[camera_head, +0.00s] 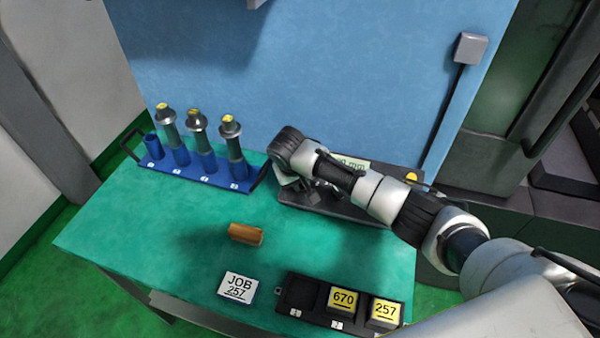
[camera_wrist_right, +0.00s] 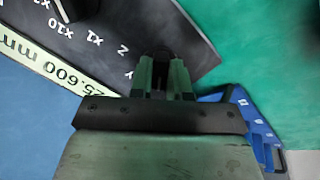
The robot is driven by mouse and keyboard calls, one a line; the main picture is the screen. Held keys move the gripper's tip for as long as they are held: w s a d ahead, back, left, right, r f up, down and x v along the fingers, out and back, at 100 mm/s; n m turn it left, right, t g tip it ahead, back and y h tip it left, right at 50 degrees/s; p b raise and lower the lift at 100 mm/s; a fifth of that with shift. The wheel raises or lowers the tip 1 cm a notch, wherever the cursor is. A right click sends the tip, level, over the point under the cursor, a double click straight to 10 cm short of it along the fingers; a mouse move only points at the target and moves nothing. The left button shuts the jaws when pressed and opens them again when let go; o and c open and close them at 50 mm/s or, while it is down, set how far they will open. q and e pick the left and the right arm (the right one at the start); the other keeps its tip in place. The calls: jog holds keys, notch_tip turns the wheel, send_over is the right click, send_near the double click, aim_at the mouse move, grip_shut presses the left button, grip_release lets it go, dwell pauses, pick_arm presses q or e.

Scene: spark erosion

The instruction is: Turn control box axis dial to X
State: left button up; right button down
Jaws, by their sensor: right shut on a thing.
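The dark control box (camera_head: 345,208) lies at the back right of the green table, partly covered by my right arm. In the right wrist view the control box (camera_wrist_right: 165,22) fills the upper left, with white marks x10, x1, Z and Y and a display strip (camera_wrist_right: 62,60) reading 25.600 mm. My right gripper (camera_wrist_right: 166,72) is shut on the dark axis dial (camera_wrist_right: 160,55), near the Z and Y marks. The fingers hide most of the dial, so its pointing direction and the X mark cannot be made out. In the head view the right gripper (camera_head: 302,190) is over the box's left part.
A second knob (camera_wrist_right: 66,10) is by the x10 mark. A blue rack (camera_head: 205,172) with several toolholders stands left of the box. A brown block (camera_head: 245,234), a JOB 257 card (camera_head: 238,287) and a black tray (camera_head: 310,312) are nearer.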

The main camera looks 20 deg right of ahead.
jog(key=shift+r+m+y+p, duration=0.1)
jog(key=shift+m+y+p, duration=0.2)
jog(key=shift+m+p, duration=1)
jog(key=c, duration=1.1)
grip_release()
jog(key=b+v, duration=0.1)
jog(key=v, duration=0.9)
jog(key=shift+a+r+b, duration=0.15)
jog(key=shift+r+b, duration=0.2)
jog(key=shift+s+f, duration=0.1)
